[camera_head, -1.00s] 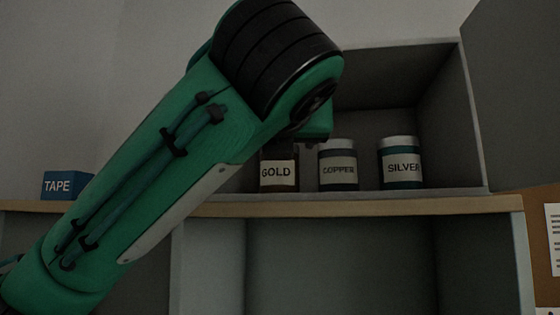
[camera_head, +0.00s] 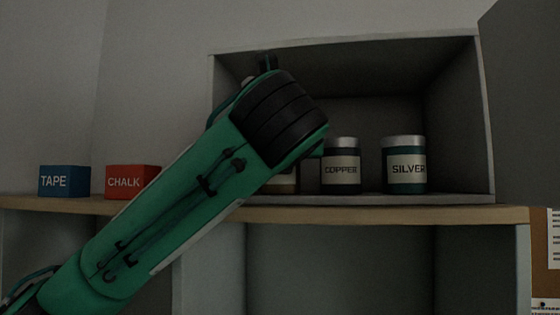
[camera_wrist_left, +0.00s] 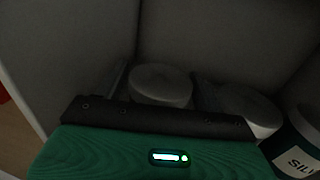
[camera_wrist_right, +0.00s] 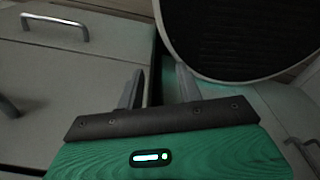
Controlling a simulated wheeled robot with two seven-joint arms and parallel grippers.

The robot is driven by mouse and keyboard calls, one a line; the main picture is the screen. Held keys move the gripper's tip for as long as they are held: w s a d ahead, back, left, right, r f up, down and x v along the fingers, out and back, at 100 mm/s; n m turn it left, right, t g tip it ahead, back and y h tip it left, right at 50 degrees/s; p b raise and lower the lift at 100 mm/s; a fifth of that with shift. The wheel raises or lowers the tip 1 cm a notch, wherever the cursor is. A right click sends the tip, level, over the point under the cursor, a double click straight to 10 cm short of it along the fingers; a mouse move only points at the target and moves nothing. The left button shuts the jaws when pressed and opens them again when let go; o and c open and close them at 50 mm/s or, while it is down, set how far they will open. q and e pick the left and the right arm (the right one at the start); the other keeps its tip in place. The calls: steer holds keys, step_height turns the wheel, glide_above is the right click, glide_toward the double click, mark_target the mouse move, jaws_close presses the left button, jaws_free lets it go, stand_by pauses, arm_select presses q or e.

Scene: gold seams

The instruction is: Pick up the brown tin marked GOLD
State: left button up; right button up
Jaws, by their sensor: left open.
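The GOLD tin (camera_head: 286,184) is almost wholly behind my left arm in the head view; only a sliver of its pale label shows. In the left wrist view its round lid (camera_wrist_left: 160,84) lies between the two fingers of my left gripper (camera_wrist_left: 163,76), which is open. I cannot tell whether either finger touches the tin. The COPPER tin (camera_head: 340,166) and the SILVER tin (camera_head: 405,165) stand upright to its right. My right gripper (camera_wrist_right: 161,76) is open and empty, its fingers apart, away from the tins.
The tins stand in an open cubby (camera_head: 455,110) on a wood-edged shelf (camera_head: 390,214). A blue TAPE box (camera_head: 63,181) and a red CHALK box (camera_head: 132,181) stand left of it. The COPPER lid (camera_wrist_left: 247,105) is close beside the right finger. Drawers with handles (camera_wrist_right: 55,27) are near my right gripper.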

arm_select(q)
steer(key=shift+s, duration=0.1)
steer(key=shift+c, duration=0.9)
steer(key=c, duration=0.7)
